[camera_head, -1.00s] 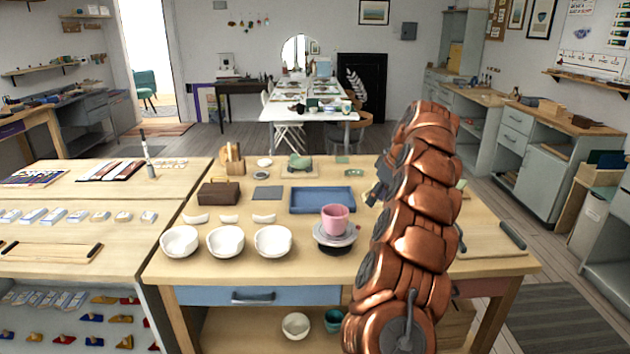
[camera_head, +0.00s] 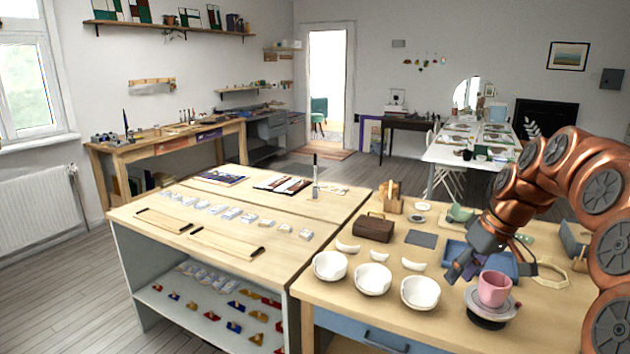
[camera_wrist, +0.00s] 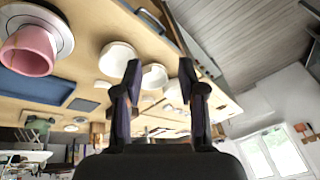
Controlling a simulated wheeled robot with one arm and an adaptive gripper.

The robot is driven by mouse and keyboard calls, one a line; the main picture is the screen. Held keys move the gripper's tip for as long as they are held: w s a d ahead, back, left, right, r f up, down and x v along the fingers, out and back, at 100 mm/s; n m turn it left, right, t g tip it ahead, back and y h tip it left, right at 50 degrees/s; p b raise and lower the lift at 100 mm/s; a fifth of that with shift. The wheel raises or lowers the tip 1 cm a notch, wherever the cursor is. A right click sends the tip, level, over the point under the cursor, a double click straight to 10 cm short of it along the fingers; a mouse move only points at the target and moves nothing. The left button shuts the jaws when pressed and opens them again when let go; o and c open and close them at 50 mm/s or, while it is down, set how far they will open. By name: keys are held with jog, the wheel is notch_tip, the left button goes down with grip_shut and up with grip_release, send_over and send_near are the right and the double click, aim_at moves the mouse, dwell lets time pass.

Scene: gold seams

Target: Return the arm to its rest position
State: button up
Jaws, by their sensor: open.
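My copper arm (camera_head: 545,175) bends in from the right edge in the head view. My gripper (camera_head: 457,272) is at its end, pointing down and to the left above the worktable. The gripper is open and empty. It hovers between the white bowls and the pink cup (camera_head: 494,288). In the wrist view my gripper's two dark fingers (camera_wrist: 159,90) stand apart with nothing between them. The pink cup also shows at the upper left of the wrist view (camera_wrist: 28,50).
White bowls (camera_head: 420,293) stand along the worktable's front. The pink cup stands on a round grey stand (camera_head: 490,311). A blue tray (camera_head: 455,252) lies partly behind my gripper. A second wooden table (camera_head: 215,240) adjoins on the left, with several small items. Floor at far left is clear.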

jog(key=s+a+g+h+p, duration=0.1)
jog(key=s+a+g+p, duration=0.1)
jog(key=s+a, duration=1.1)
jog(key=s+f+m+g+h, duration=0.1)
jog(key=s+f+m, duration=0.1)
jog(key=s, duration=0.9)
jog(key=s+f+m+g+h+p, duration=0.1)
jog(key=s+f, duration=0.4)
jog(key=s, duration=0.7)
jog(key=shift+d+m, duration=0.25)
jog(key=shift+m, duration=0.35)
jog(key=shift+f, duration=0.1)
